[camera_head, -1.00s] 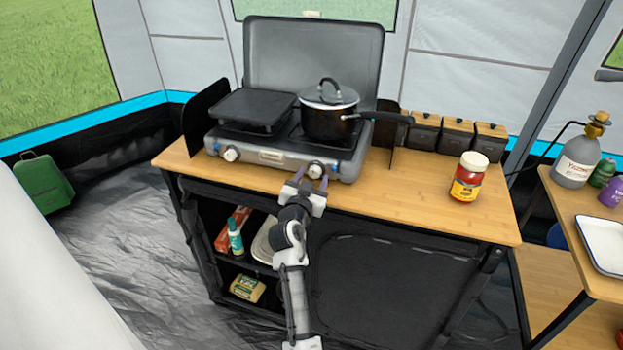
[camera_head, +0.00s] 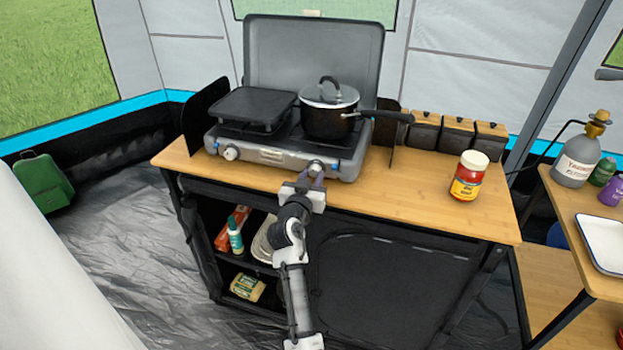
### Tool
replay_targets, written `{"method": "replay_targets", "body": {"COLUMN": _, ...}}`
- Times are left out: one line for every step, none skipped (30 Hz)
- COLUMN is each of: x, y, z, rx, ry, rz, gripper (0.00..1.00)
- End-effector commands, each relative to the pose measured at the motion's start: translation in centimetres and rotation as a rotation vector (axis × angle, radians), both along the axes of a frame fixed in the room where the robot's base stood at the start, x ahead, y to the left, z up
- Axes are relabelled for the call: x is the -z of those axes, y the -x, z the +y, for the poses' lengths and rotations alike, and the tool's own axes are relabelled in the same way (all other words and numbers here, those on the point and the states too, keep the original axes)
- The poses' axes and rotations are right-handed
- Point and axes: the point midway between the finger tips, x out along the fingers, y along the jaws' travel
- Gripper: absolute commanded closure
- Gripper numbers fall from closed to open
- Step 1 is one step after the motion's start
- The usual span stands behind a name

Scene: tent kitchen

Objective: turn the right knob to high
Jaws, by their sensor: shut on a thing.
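The camp stove (camera_head: 270,158) stands on the wooden counter with its lid raised. Its left knob (camera_head: 230,153) is in clear view on the front panel. The right knob (camera_head: 316,167) is mostly hidden by my gripper (camera_head: 312,176), whose fingers reach the stove front and are shut on it. The knob's pointer and setting cannot be read from here.
A black pot (camera_head: 330,115) with a glass lid sits on the right burner, its handle pointing right. A flat griddle (camera_head: 252,107) covers the left burner. A red jar (camera_head: 468,176) stands to the right on the counter (camera_head: 410,190). The counter between is clear.

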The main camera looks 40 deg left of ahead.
Motion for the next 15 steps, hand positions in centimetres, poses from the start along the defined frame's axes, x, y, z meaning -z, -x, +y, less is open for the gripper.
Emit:
{"method": "replay_targets", "body": {"x": 0.01, "y": -0.04, "z": -0.05, "rx": 0.002, "ry": 0.039, "rz": -0.013, "gripper": 0.93}}
{"method": "replay_targets", "body": {"x": -0.01, "y": -0.04, "z": -0.06, "rx": 0.001, "ry": 0.065, "rz": -0.021, "gripper": 0.93}}
{"method": "replay_targets", "body": {"x": -0.03, "y": -0.02, "z": -0.01, "rx": 0.000, "ry": 0.101, "rz": -0.033, "gripper": 0.93}}
{"method": "replay_targets", "body": {"x": -0.05, "y": -0.03, "z": -0.01, "rx": 0.001, "ry": 0.127, "rz": -0.042, "gripper": 0.93}}
{"method": "replay_targets", "body": {"x": -0.07, "y": -0.05, "z": -0.04, "rx": 0.001, "ry": 0.155, "rz": -0.051, "gripper": 0.93}}
{"method": "replay_targets", "body": {"x": -0.08, "y": -0.02, "z": 0.00, "rx": 0.000, "ry": 0.191, "rz": -0.062, "gripper": 0.93}}
{"method": "replay_targets", "body": {"x": -0.09, "y": 0.00, "z": 0.02, "rx": 0.000, "ry": 0.219, "rz": -0.071, "gripper": 0.93}}
{"method": "replay_targets", "body": {"x": -0.10, "y": -0.03, "z": -0.01, "rx": 0.001, "ry": 0.247, "rz": -0.079, "gripper": 0.93}}
{"method": "replay_targets", "body": {"x": -0.11, "y": -0.04, "z": -0.02, "rx": 0.001, "ry": 0.283, "rz": -0.091, "gripper": 0.93}}
{"method": "replay_targets", "body": {"x": -0.13, "y": -0.01, "z": 0.03, "rx": 0.001, "ry": 0.311, "rz": -0.101, "gripper": 0.93}}
{"method": "replay_targets", "body": {"x": -0.14, "y": -0.01, "z": 0.04, "rx": 0.000, "ry": 0.337, "rz": -0.110, "gripper": 0.93}}
{"method": "replay_targets", "body": {"x": -0.16, "y": -0.03, "z": 0.02, "rx": 0.001, "ry": 0.373, "rz": -0.121, "gripper": 0.93}}
{"method": "replay_targets", "body": {"x": -0.18, "y": -0.01, "z": 0.03, "rx": 0.001, "ry": 0.400, "rz": -0.130, "gripper": 0.93}}
{"method": "replay_targets", "body": {"x": -0.19, "y": -0.01, "z": 0.04, "rx": 0.001, "ry": 0.428, "rz": -0.139, "gripper": 0.93}}
{"method": "replay_targets", "body": {"x": -0.20, "y": 0.00, "z": 0.06, "rx": 0.000, "ry": 0.463, "rz": -0.150, "gripper": 0.93}}
